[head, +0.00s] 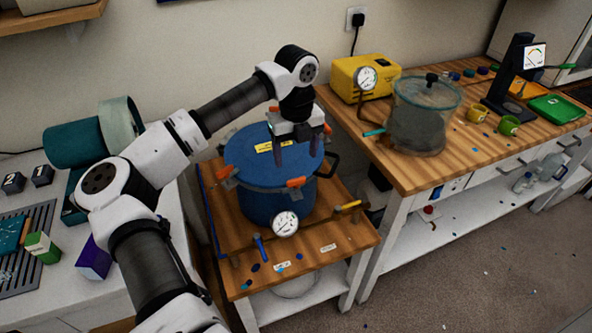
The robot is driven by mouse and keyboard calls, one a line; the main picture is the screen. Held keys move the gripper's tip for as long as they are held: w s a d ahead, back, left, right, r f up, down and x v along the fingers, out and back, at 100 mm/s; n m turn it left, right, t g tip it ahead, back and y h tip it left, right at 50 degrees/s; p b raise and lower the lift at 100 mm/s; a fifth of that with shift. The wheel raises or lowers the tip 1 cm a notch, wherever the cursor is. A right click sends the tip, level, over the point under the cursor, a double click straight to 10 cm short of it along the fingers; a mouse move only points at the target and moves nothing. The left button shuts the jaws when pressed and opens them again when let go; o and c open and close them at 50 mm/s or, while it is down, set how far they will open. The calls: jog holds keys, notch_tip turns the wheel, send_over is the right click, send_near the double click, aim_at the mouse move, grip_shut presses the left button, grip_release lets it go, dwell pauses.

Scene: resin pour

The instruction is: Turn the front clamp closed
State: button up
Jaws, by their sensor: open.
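A blue pressure pot (265,205) stands on a small wooden table, its flat blue lid (245,150) on top. Orange clamp handles sit around the lid's rim. The one nearest the front (296,182) is at the front right of the rim. Another orange clamp (226,171) is at the left, and others show at the back and right. Whether each clamp is open or closed cannot be told. My gripper (298,153) points down over the right part of the lid, open and empty, behind the front clamp. It hides part of the lid.
A round gauge (285,224) is on the pot's front. A yellow-handled valve (348,206) and a blue-handled one (259,245) stand near the table's front. A workbench (450,170) with a clear chamber (420,120) and a yellow pump (352,80) is to the right.

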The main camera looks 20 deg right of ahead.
aim_at(296, 179)
notch_tip(296, 179, down, 8)
jog(key=shift+r+p, duration=0.1)
jog(key=shift+p, duration=0.95)
jog(key=shift+c, duration=0.3)
jog(key=c, duration=0.9)
